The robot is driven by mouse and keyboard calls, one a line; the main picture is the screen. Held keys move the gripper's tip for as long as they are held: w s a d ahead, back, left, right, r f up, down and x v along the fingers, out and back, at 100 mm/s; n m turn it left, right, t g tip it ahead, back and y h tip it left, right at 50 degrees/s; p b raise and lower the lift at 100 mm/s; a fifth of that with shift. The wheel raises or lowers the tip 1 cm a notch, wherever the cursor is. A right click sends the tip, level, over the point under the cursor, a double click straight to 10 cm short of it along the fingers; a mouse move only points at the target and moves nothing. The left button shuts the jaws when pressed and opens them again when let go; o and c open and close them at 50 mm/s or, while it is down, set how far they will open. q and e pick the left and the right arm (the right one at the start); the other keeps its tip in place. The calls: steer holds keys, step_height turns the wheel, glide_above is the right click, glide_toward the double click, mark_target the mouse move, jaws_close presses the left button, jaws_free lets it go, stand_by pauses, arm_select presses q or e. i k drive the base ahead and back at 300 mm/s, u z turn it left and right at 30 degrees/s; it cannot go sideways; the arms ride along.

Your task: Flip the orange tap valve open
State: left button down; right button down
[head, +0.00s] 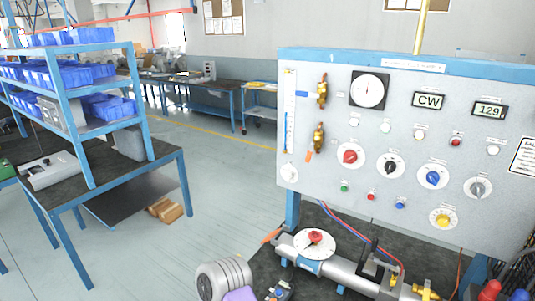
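Two brass tap valves are mounted on the left part of the white panel. The lower valve (318,138) has a short orange handle (309,156) that hangs down and slightly left from its body. Neither of my grippers is in view, and nothing covers the orange handle.
The white panel (400,215) carries a dial gauge (369,89), several coloured knobs and two displays. A metal cylinder (345,270) and a ribbed grey motor (225,279) lie on the bench below. A blue shelf rack (70,90) stands at left.

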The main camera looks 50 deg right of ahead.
mark_target(309, 152)
steer(key=i, duration=0.95)
steer(key=z, duration=1.75)
